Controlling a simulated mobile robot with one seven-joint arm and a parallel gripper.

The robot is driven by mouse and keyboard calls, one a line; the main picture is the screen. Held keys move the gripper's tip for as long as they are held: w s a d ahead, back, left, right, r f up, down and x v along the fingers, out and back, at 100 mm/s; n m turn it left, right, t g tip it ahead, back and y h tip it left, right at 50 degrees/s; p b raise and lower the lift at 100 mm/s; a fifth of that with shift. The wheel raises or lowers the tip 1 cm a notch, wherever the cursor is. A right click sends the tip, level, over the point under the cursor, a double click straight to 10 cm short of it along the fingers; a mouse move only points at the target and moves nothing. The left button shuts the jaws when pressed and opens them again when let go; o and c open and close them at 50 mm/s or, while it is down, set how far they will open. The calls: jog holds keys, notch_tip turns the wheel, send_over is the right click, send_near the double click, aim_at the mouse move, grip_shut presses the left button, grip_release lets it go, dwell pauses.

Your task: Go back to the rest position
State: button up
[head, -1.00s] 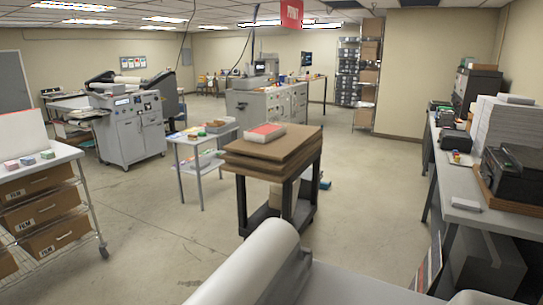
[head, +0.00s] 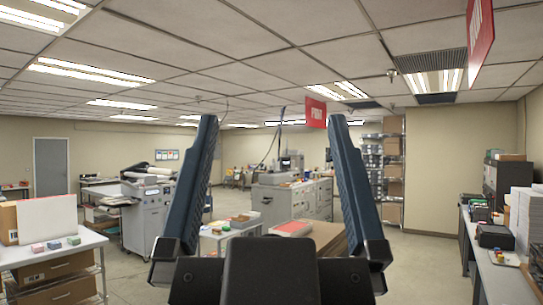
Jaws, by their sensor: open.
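My gripper (head: 272,125) shows large in the middle of the head view, raised upright in front of the camera. Its two dark blue-grey fingers stand wide apart and point up toward the ceiling. Nothing is between them but the room behind. The gripper's dark body hides much of the floor and part of the cart with brown boards (head: 328,238).
A white table with small coloured boxes (head: 55,244) stands at the left. A grey machine (head: 146,215) stands behind it. At the right is a long counter with printers (head: 495,236). Red signs (head: 316,112) hang from the ceiling. Open floor (head: 425,262) lies right of centre.

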notch_tip(320, 180, down, 10)
jog(key=b, duration=0.9)
jog(key=shift+b, duration=0.3)
jog(key=shift+w+a, duration=0.1)
